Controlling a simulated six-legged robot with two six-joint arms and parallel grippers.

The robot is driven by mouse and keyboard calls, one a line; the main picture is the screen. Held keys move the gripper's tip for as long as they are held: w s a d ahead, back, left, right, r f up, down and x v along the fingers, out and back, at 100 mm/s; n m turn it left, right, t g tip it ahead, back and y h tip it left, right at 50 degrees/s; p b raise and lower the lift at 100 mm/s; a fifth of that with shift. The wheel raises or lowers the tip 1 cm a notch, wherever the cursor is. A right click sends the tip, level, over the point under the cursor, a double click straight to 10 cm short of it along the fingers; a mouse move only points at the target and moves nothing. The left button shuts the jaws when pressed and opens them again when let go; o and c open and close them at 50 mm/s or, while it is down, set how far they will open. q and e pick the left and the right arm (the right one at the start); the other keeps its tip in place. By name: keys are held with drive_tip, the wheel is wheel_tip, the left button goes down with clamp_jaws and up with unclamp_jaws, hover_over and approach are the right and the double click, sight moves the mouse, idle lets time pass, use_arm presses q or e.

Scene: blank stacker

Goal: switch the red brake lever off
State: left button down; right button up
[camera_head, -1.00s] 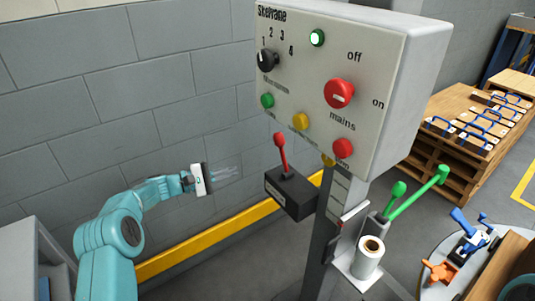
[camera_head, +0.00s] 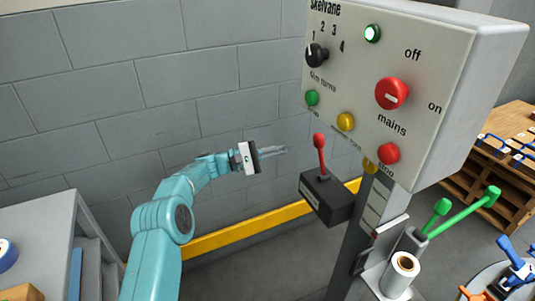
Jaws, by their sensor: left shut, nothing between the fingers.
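The red brake lever (camera_head: 320,154) stands up from a dark box (camera_head: 327,198) on the post below the control panel. Its shaft is close to upright, with a slight lean to the left. My left gripper (camera_head: 284,150) is to the left of the lever, at about the height of its knob. Its thin fingers are shut and empty and point right towards the lever, with a gap between. My right gripper is not in view.
The control panel (camera_head: 455,50) with a red mains knob (camera_head: 391,93) overhangs the lever. Two green levers (camera_head: 465,213) and a white roll (camera_head: 400,275) are at the lower right. A grey shelf unit (camera_head: 45,235) stands at left; the block wall is behind.

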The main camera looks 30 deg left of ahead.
sight(321, 157)
use_arm(q)
drive_tip(key=w+d+r, duration=0.2)
drive_tip(key=d, duration=0.5)
drive_tip(key=shift+r+b, duration=0.2)
drive_tip(key=shift+b, duration=0.1)
